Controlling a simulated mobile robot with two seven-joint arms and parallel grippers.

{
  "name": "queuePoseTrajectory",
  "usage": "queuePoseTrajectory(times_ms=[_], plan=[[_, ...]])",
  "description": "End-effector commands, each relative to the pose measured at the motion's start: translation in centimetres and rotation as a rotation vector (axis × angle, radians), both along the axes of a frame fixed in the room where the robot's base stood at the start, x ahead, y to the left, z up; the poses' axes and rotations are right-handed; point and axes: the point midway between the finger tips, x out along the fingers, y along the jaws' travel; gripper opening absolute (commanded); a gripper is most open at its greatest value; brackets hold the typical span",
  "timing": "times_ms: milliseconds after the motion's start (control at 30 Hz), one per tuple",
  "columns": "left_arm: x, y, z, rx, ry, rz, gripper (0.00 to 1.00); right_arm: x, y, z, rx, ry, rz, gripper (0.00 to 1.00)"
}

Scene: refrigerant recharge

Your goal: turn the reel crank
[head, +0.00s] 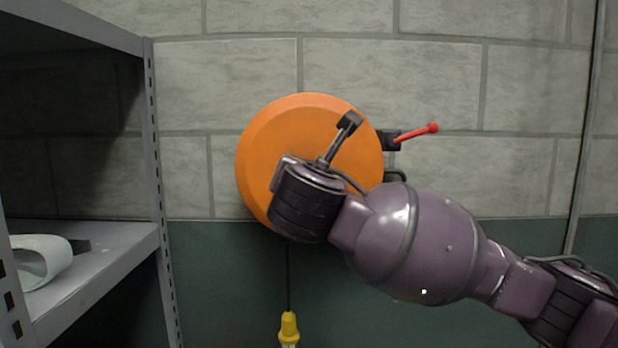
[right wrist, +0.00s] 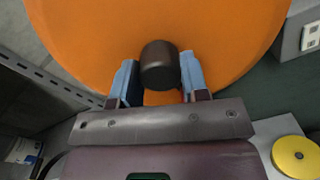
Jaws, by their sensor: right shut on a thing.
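The round orange reel (head: 300,118) is mounted on the block wall. In the right wrist view the orange reel face (right wrist: 90,35) fills the upper part. My right gripper (right wrist: 159,76) has its two blue fingers on either side of a dark cylindrical crank knob (right wrist: 160,60), shut on it in front of the lower part of the reel face. In the head view my right wrist covers the reel's lower right, hiding the knob and fingertips. My left gripper is not in view.
A red-tipped lever (head: 417,132) sticks out at the reel's right side. A yellow cable end (head: 289,328) hangs below the reel. A metal shelf (head: 95,275) with a white curled object (head: 42,258) stands at left. A yellow disc (right wrist: 296,156) shows at the wrist view's lower right.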

Motion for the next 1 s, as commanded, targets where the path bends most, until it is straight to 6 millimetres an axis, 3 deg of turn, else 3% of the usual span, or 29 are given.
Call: queuePoseTrajectory(times_ms=[1000], plan=[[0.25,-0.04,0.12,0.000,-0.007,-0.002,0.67,0.01,-0.11,-0.13,0.969,0.003,-0.003,0.18]])
